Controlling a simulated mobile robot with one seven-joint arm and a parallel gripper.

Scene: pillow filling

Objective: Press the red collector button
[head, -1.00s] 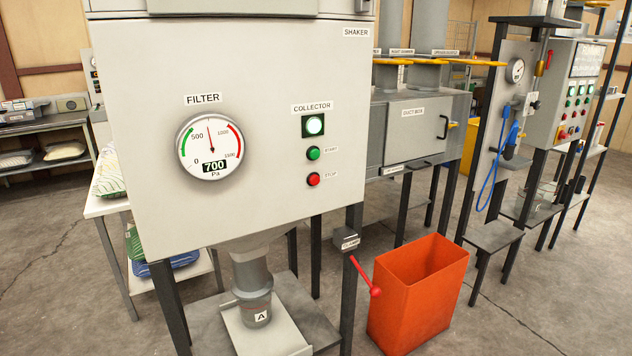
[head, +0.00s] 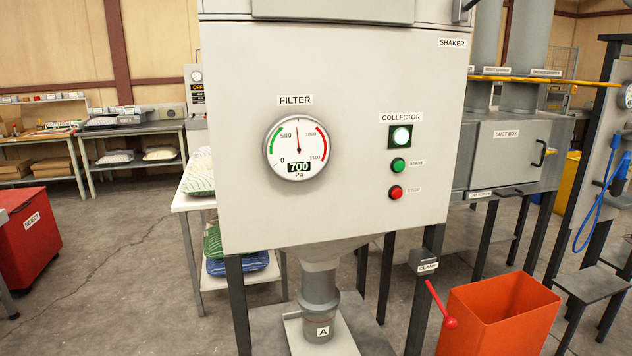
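The red collector button (head: 396,192), labelled STOP, is on the right side of the grey filter cabinet's front (head: 250,190). The green START button (head: 398,165) is just above it. Above that, under the COLLECTOR label, a square indicator lamp (head: 401,137) glows pale green-white. The round filter gauge (head: 300,148) to the left reads 700 Pa. My gripper is not in the head view.
An orange bin (head: 500,310) and a red-knobbed clamp lever (head: 449,322) stand below right of the cabinet. A white table (head: 190,203) with bags is behind its left side. A red reject bin (head: 28,240) is far left. Floor between is open.

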